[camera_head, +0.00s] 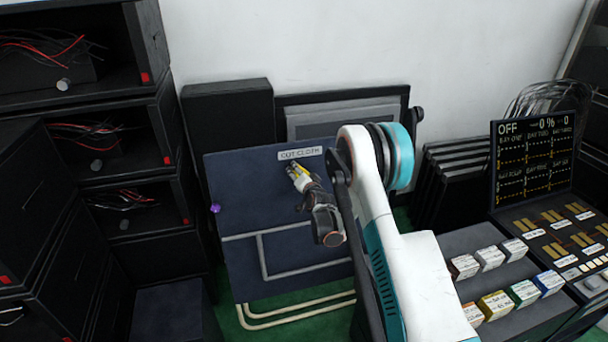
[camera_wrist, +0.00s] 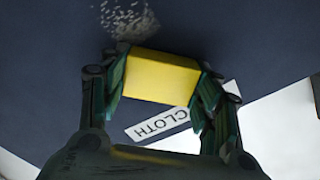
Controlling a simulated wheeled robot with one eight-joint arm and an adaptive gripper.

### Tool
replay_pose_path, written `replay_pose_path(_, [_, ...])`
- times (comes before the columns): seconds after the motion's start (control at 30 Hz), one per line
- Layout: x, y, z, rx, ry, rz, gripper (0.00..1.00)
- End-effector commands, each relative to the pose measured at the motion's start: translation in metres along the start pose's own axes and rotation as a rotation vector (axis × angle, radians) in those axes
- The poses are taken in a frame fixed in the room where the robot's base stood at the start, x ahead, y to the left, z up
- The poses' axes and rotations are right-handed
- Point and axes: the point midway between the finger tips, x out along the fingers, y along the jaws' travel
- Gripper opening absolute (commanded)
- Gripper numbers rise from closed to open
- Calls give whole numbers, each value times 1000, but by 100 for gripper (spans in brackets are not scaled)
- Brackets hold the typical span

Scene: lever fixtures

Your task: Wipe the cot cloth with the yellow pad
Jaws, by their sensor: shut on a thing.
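The cot cloth (camera_head: 245,200) is a dark blue upright panel with a white label (camera_head: 301,153) reading COT CLOTH near its top right. My gripper (camera_head: 300,178) is in front of the panel, just below the label. It is shut on the yellow pad (camera_wrist: 161,77), which lies between the two fingers in the wrist view. A pale speckled patch (camera_wrist: 126,20) shows on the blue surface just beyond the pad's upper left in that view. The pad is close to the cloth; I cannot tell whether it touches. My arm hides the panel's right edge.
A purple knob (camera_head: 215,208) sits at the panel's left edge. Pale tubes (camera_head: 290,312) run below it over a green floor. Black shelves with wires (camera_head: 110,130) stand left. Several small boxes (camera_head: 495,303) and a control console (camera_head: 535,165) stand right.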

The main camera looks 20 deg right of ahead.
Motion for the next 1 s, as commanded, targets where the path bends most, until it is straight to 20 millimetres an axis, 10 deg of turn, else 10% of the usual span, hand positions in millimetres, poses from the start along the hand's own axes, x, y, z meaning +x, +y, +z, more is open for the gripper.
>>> replay_pose_path(1.0, [4, -40, 40, -1, 0, -1, 39])
